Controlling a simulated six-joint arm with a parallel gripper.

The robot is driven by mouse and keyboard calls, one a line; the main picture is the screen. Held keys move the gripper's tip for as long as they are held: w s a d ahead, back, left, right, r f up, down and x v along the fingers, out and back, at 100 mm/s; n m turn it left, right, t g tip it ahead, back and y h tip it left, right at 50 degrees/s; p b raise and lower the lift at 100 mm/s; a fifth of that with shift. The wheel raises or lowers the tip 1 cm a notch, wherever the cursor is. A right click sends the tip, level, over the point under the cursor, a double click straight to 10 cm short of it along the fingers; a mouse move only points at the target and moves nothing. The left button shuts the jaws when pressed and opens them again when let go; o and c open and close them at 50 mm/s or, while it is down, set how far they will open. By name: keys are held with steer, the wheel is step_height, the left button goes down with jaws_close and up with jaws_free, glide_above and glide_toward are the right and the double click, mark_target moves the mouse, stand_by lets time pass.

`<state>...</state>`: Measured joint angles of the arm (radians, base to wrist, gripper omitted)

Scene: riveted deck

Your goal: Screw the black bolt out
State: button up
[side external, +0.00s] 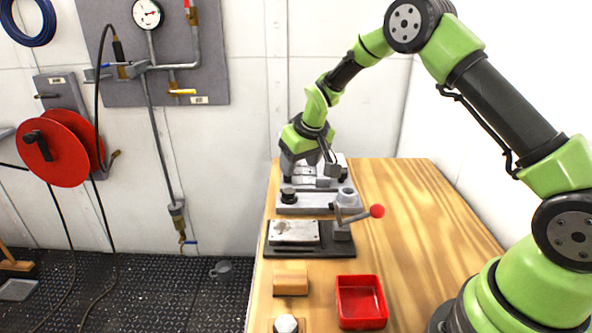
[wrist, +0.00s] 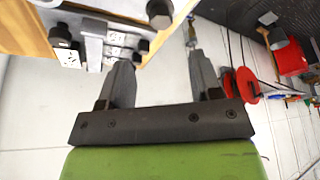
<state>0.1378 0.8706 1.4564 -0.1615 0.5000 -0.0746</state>
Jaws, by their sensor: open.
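A black bolt (side external: 288,195) stands upright in the grey block (side external: 317,208) near the back of the wooden table in the side view. In the wrist view a dark hex-headed bolt (wrist: 159,12) shows at the top edge, beyond the fingertips; I cannot tell whether it is the same one. My gripper (side external: 310,172) is over the back of the fixture in the side view, above and behind the black bolt. In the wrist view my gripper (wrist: 160,58) has its fingers wide apart with nothing between them. The fixture's rear part is partly hidden by the gripper.
A clamp with a red-knobbed lever (side external: 377,211) stands in front of the block, beside a metal plate (side external: 294,231). A wooden block (side external: 291,283), a red tray (side external: 339,304) and a white hex piece (side external: 286,324) are nearer. The table's right side is clear.

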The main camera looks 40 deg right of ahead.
mark_target(290, 190)
steer(key=w+f+n, duration=0.1)
steer(key=f, duration=0.2)
steer(key=w+f+n+y, duration=0.1)
steer(key=f+n, duration=0.1)
steer(key=f, duration=0.1)
steer(key=w+f+n+y, duration=0.1)
steer(key=f+n, duration=0.1)
steer(key=f, duration=0.1)
steer(key=shift+w+d, duration=0.3)
steer(key=shift+d, duration=0.05)
steer(key=c, duration=0.9)
steer(key=shift+c, duration=0.2)
steer(key=shift+n+y, duration=0.3)
steer(key=shift+n, duration=0.3)
steer(key=shift+w+d+n+g+y, duration=0.1)
steer(key=shift+n+g+y, duration=0.3)
steer(key=shift+n, duration=0.95)
steer(key=shift+d+n+g+y, duration=0.1)
steer(key=shift+n+g+y, duration=0.3)
steer(key=shift+n, duration=0.95)
steer(key=shift+a, duration=0.1)
